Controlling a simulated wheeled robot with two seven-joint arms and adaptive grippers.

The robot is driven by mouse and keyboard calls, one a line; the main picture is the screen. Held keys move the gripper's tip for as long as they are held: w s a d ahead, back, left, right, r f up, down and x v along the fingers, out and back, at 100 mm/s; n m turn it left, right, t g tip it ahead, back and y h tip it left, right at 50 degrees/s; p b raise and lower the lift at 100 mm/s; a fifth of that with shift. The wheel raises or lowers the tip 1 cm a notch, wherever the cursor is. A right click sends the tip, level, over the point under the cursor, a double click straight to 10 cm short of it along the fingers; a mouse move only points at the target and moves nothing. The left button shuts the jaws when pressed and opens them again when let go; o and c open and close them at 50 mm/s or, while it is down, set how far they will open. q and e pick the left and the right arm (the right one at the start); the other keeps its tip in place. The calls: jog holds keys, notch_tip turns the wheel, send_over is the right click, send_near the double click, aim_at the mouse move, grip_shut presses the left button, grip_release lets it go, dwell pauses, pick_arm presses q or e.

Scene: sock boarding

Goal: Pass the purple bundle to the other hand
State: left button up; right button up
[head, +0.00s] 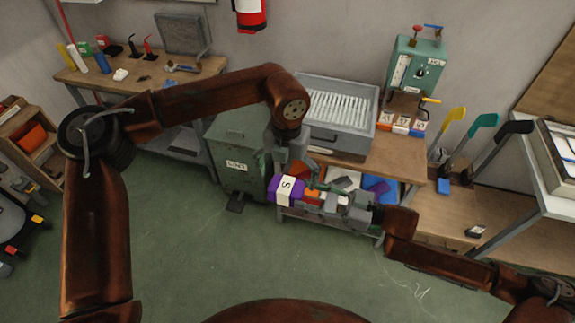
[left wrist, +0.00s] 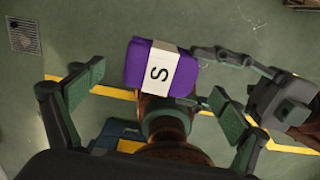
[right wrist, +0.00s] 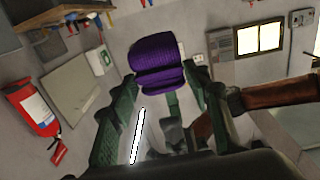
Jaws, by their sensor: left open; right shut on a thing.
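The purple bundle (head: 274,188) with a white band marked S is held in the air by my right gripper (head: 306,197), which comes in from the right and is shut on it. In the left wrist view the bundle (left wrist: 140,64) lies ahead of my open left gripper (left wrist: 160,96), roughly between its spread fingers. In the head view my left gripper (head: 300,163) is just above the bundle, coming down from the left arm. In the right wrist view the bundle (right wrist: 155,55) sits beyond the green fingers. Contact between left fingers and bundle cannot be told.
Behind the grippers, a workbench (head: 397,158) carries a grey tray of white pegs (head: 345,103) and a green machine (head: 416,68). A green cabinet (head: 237,150) stands left of it. Colored paddles (head: 482,125) stand at right. Green floor (head: 200,260) is clear in front.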

aim_at(287, 185)
pick_arm(q)
jog(key=shift+f, duration=2.55)
jog(key=shift+c, duration=0.2)
jog(key=c, duration=1.3)
jog(key=shift+o, duration=0.2)
pick_arm(e)
jog(key=o, duration=1.3)
